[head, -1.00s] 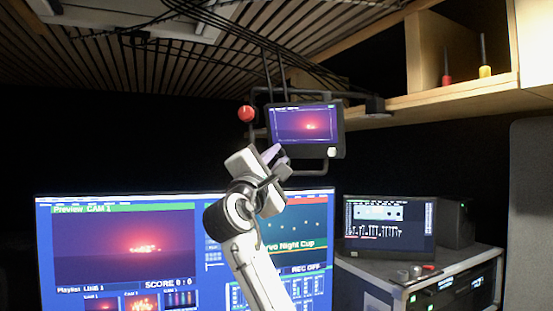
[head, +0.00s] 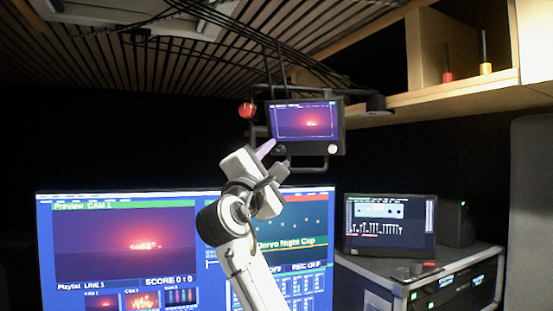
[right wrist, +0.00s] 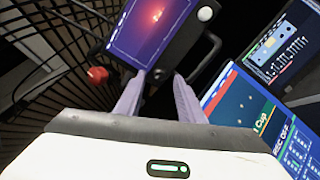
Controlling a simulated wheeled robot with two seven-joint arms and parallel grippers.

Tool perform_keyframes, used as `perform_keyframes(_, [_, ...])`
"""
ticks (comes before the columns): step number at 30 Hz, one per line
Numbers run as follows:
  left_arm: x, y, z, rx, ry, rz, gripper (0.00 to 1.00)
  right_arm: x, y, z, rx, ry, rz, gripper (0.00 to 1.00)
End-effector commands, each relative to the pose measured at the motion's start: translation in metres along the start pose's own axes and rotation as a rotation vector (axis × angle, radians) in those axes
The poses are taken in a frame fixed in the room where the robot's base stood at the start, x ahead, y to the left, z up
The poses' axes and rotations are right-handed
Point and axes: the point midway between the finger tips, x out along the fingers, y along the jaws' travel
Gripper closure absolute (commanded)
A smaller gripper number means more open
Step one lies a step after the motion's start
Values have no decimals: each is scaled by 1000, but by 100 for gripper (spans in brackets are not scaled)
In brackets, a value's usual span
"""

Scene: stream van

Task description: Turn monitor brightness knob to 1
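The small monitor (head: 305,122) hangs in a dark frame under the ceiling and shows a pink and purple picture. It has a white round knob (head: 332,149) at its lower right corner and a dark knob (head: 280,150) at its lower left. My right gripper (head: 275,153) is by the monitor's lower left corner. In the right wrist view its two fingers (right wrist: 160,76) are apart, with a dark part of the monitor's lower edge beyond the gap. The white knob (right wrist: 205,13) is up and right of them there. Contact with the dark knob cannot be told. My left gripper is not in view.
A red ball (head: 247,110) sits at the frame's left side. A large screen (head: 120,235) stands below, behind my right arm. A smaller screen (head: 390,222) stands on a rack (head: 455,265) at right. A wooden shelf (head: 450,104) is at upper right.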

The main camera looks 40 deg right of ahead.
Motion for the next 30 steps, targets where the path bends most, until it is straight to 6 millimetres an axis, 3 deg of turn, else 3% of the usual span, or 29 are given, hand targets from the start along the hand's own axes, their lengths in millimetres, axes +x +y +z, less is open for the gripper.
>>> perform_keyframes(6, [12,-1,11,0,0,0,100,-47,-2,-3,3,5,1,65])
perform_keyframes(12, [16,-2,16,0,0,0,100,-76,-1,-2,1,3,1,65])
perform_keyframes(30, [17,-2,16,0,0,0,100,-84,0,-1,-1,2,-1,65])
